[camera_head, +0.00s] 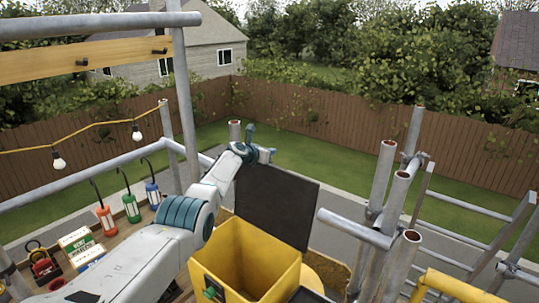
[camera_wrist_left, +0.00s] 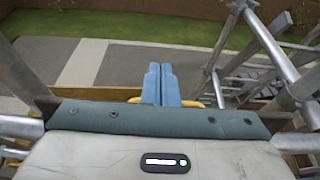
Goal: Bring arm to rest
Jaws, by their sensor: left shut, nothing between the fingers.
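My left arm comes in from the lower left in the head view. Its gripper (camera_head: 252,140) is raised above the back of a yellow bin (camera_head: 245,262), near a dark upright panel (camera_head: 277,205). In the left wrist view the two blue fingers (camera_wrist_left: 161,84) are together with nothing between them. They point out over the grey paving beyond the scaffold. My right gripper does not show in either view.
Scaffold tubes (camera_head: 380,190) stand to the right, with a yellow rail (camera_head: 455,288) at the lower right. A string of bulbs (camera_head: 58,160) hangs above.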

